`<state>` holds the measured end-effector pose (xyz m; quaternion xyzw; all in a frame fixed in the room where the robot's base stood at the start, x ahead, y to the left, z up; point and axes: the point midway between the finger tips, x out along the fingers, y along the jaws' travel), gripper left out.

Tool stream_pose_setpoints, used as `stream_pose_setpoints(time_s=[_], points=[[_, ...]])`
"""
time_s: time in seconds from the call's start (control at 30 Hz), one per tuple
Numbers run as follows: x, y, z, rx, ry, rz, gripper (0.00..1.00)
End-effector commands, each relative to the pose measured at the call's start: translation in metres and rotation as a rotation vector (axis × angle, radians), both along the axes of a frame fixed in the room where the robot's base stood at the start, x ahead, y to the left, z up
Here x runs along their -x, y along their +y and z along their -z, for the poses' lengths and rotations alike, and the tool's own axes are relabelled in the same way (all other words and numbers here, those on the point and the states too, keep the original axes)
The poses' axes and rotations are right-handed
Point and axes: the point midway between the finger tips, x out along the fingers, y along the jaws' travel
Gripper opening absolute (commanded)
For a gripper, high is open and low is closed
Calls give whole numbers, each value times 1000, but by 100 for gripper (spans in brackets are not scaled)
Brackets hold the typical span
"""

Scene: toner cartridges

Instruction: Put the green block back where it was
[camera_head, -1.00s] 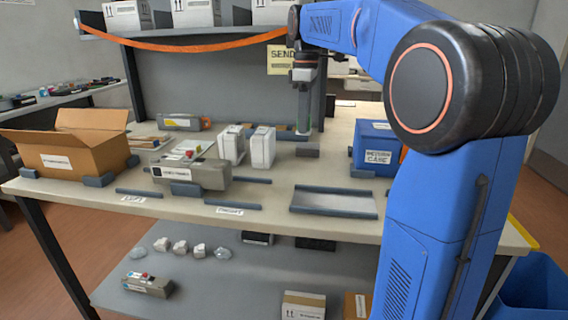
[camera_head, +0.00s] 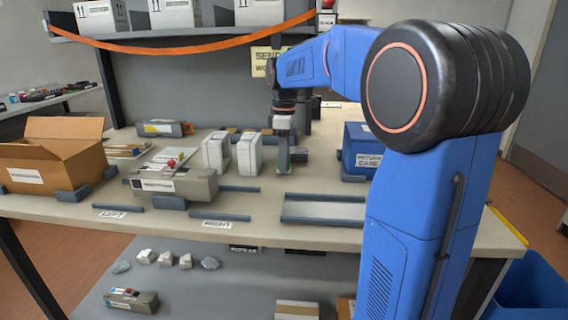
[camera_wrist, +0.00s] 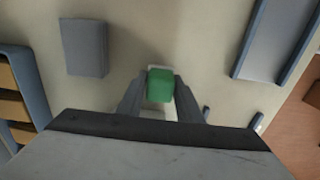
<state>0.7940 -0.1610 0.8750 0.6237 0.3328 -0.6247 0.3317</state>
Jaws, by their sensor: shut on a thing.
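The green block (camera_wrist: 160,86) is between the two fingertips of my gripper (camera_wrist: 160,92) in the wrist view, and they are shut on it. A small pale patch shows just behind the block against the light bench top; I cannot tell what it is. In the head view my gripper (camera_head: 283,166) points down low over the bench, right of two white cartons. A thin green strip of the block (camera_head: 285,157) shows there. I cannot tell whether the block touches the bench.
A grey block (camera_head: 299,157) stands just right of my gripper. A grey tray (camera_head: 322,209) lies in front, and a blue case (camera_head: 362,160) stands right. White cartons (camera_head: 249,155), a cartridge (camera_head: 173,187) and an open cardboard box (camera_head: 40,165) are left. A shelf (camera_head: 200,32) hangs above.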

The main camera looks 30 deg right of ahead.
Motion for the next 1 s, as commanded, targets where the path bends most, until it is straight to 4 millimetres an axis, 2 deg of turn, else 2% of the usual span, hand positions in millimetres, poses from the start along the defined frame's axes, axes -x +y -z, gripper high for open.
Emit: stream_pose_setpoints(time_s=[0.1,0.47,0.5,0.57,0.87,1.0], points=[[0,0,11,0,0,0,14],[0,0,14,0,0,0,14],[0,0,14,1,-1,0,40],[0,0,14,1,-1,0,51],[0,0,13,1,-1,0,51],[-1,0,4,1,-3,0,51]])
